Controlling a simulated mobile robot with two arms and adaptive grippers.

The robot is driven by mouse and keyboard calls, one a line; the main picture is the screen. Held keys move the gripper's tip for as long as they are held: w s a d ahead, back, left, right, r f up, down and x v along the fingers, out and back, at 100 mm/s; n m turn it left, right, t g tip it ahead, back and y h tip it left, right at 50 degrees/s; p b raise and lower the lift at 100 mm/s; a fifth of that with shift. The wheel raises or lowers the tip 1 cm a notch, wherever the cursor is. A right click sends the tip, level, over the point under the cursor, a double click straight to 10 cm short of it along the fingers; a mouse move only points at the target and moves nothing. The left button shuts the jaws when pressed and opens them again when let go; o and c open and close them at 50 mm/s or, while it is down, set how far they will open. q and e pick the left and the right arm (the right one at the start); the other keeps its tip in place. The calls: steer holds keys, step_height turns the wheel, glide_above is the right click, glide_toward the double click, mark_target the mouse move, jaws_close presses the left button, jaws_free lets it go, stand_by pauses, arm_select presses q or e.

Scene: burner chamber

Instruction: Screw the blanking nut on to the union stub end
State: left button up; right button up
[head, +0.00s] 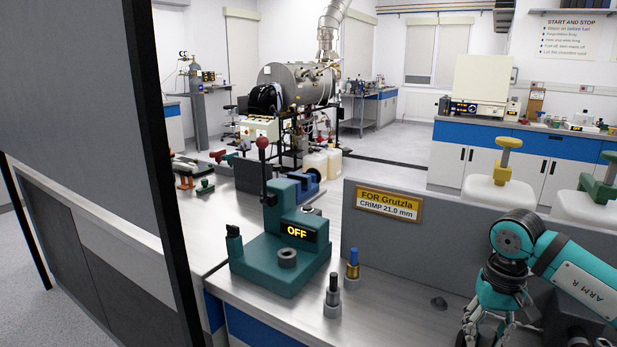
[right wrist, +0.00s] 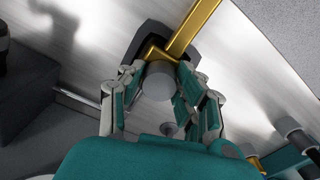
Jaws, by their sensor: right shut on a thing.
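My right gripper (head: 492,328) is at the bottom right of the head view, low over the bench, its fingertips cut off by the edge. In the right wrist view its fingers (right wrist: 159,84) are shut on a grey round piece (right wrist: 159,81), which looks like the blanking nut. Just beyond it is a brass fitting (right wrist: 155,53), apparently the union stub end, joined to a brass bar or pipe (right wrist: 192,30) with a dark block (right wrist: 150,33) behind. The nut meets or overlaps the brass end in view; I cannot tell whether threads are engaged. My left gripper is not in view.
A green crimp machine (head: 275,262) reading OFF stands on the bench (head: 385,318). Two small posts, one dark-topped (head: 332,297) and one blue-and-brass (head: 352,268), stand beside it. A grey panel (head: 400,235) runs behind.

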steer(key=shift+f, duration=0.1)
jaws_close()
steer(key=m, duration=0.3)
steer(key=shift+s+m, duration=0.1)
steer(key=shift+m, duration=0.3)
steer(key=m, duration=0.3)
steer(key=shift+f+p, duration=0.1)
steer(key=shift+p, duration=0.25)
steer(key=m, duration=0.4)
steer(key=shift+a+f+m, duration=0.1)
steer(key=shift+m, duration=0.3)
